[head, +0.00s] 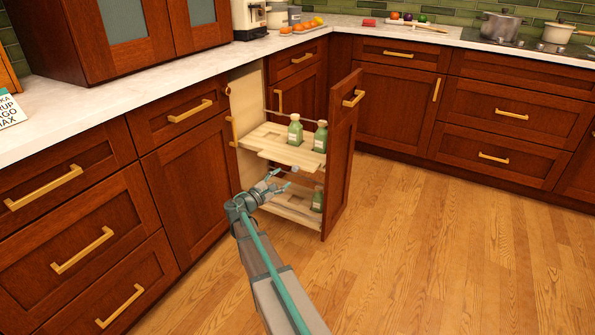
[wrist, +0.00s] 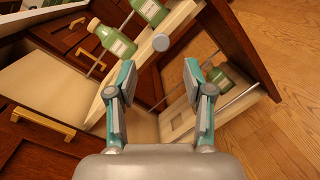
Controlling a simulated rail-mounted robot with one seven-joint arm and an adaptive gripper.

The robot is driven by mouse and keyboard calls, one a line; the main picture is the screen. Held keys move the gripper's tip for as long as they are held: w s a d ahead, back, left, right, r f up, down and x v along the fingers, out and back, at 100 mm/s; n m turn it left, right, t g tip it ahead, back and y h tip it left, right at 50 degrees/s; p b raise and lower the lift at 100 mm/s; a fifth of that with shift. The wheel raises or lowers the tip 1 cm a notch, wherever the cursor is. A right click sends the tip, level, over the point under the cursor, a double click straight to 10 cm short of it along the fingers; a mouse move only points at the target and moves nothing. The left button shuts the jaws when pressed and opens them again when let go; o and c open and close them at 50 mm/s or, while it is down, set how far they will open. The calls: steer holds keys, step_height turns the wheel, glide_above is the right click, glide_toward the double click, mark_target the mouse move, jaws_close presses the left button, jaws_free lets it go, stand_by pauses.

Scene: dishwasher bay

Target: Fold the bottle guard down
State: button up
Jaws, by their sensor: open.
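The pull-out unit (head: 343,150) stands open, with pale wooden shelves (head: 275,137) on two levels. Thin metal rails run along it; one rail (head: 280,115) shows behind the upper bottles. I cannot tell for sure which part is the bottle guard. In the wrist view a round grey knob (wrist: 160,42) sits at the upper shelf edge, just beyond my fingertips, and a lower rail (wrist: 240,96) shows at right. Two green bottles (head: 295,130) (head: 320,137) stand on the upper shelf, and one bottle (head: 317,200) on the lower. My gripper (head: 273,181) is open and empty beside the unit.
Dark red cabinets with brass handles flank the unit on the left (head: 190,170) and at the back (head: 490,120). The unit's front panel edge is close to my gripper's right. The wooden floor (head: 450,245) is clear at right.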

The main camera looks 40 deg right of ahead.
mark_target(294, 170)
steer(key=b+x, duration=0.2)
steer(key=x, duration=0.7)
jaws_close()
